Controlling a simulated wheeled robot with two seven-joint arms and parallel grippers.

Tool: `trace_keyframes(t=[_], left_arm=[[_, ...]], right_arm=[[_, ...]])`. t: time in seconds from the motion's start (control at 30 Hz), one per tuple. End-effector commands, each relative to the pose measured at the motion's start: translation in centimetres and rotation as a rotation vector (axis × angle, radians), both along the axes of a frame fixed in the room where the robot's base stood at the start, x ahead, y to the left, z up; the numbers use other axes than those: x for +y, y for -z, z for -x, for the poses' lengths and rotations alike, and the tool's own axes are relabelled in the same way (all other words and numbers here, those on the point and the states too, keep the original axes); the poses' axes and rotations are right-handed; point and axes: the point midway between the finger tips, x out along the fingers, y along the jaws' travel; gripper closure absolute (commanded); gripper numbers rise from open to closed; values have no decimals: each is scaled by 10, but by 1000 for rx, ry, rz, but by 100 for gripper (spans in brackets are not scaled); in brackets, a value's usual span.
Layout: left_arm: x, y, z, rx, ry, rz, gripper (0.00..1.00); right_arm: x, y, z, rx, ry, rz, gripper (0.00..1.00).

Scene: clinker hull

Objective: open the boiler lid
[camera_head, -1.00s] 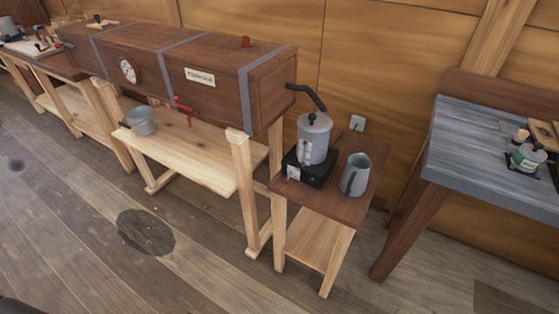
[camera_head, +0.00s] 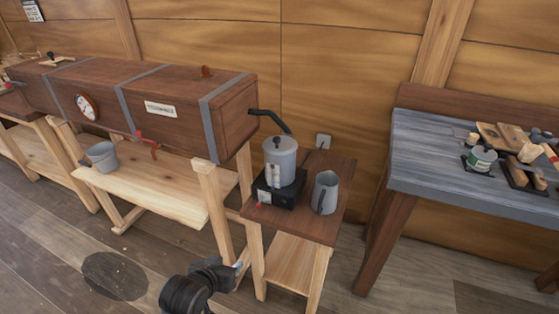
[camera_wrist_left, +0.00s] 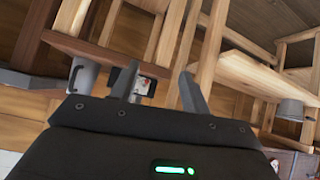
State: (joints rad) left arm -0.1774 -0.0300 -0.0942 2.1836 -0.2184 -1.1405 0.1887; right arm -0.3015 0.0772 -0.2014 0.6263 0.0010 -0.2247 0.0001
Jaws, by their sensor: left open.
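The boiler (camera_head: 280,160) is a grey cylinder on a black heater base (camera_head: 277,190), on a small wooden stand in the head view. Its lid (camera_head: 279,145) lies on top with a dark knob and looks shut. A black hose end reaches down beside it. My left gripper (camera_head: 238,268) is low in front of the stand, well below the boiler and apart from it. In the left wrist view its two fingers (camera_wrist_left: 158,88) are spread with nothing between them. My right gripper is not in view.
A grey jug (camera_head: 325,193) stands right of the boiler on the stand (camera_head: 305,225). A long wooden steam box (camera_head: 170,100) on trestles is at left, with a bucket (camera_head: 102,157) below. A grey workbench (camera_head: 430,170) with tools is at right. The floor in front is clear.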

Motion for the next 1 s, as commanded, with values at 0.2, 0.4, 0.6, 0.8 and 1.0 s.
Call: trace_keyframes(t=[0.2, 0.4, 0.6, 0.8, 1.0], left_arm=[[-36, -63, -105, -273, 60, 110, 54], [-61, -143, -190, -509, 153, 237, 54], [-67, -189, -225, -612, 217, 300, 54], [-69, -199, -231, -630, 233, 318, 54], [-78, -199, -243, -629, 234, 319, 54]], right_arm=[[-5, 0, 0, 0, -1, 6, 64], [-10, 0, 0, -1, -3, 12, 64], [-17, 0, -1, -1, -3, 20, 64], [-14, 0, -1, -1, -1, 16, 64], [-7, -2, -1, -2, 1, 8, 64]])
